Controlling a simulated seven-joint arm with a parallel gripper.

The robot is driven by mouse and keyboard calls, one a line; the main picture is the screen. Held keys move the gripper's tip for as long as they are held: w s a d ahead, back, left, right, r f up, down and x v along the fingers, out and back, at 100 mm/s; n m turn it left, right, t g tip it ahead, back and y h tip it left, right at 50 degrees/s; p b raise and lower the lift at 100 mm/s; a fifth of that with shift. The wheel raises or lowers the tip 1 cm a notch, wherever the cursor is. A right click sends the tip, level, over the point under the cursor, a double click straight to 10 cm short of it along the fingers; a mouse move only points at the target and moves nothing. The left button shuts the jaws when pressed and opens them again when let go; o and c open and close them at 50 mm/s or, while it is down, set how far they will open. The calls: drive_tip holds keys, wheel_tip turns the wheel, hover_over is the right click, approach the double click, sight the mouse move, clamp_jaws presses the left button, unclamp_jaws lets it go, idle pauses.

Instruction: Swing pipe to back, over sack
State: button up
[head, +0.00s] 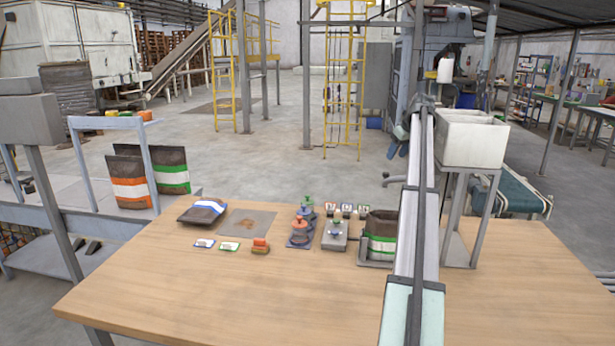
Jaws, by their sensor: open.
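An upright dark sack with a green and white band (381,238) stands on the table in a low grey holder (363,252). My pale arm crosses just to the right of it and hides its right edge. A white two-part hopper box (468,141) stands on a grey frame (487,222) to the right of the arm. I cannot make out the pipe; the arm covers the space between sack and hopper frame. My gripper does not show; I see only the long arm link reaching away from me.
The wooden table's (220,295) front and right side are clear.

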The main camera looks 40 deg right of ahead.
drive_tip(key=w+a+f, duration=0.5)
drive_tip(key=w+a, duration=0.6)
drive_tip(key=a, duration=0.1)
drive_tip(key=w+a+f, duration=0.5)
drive_tip(key=w+a, duration=0.6)
drive_tip(key=a, duration=0.1)
drive_tip(key=shift+a+f+n+h, duration=0.25)
drive_tip(key=shift+a+n+h, duration=0.05)
drive_tip(key=shift+h, duration=0.1)
drive_tip(key=shift+s, duration=0.1)
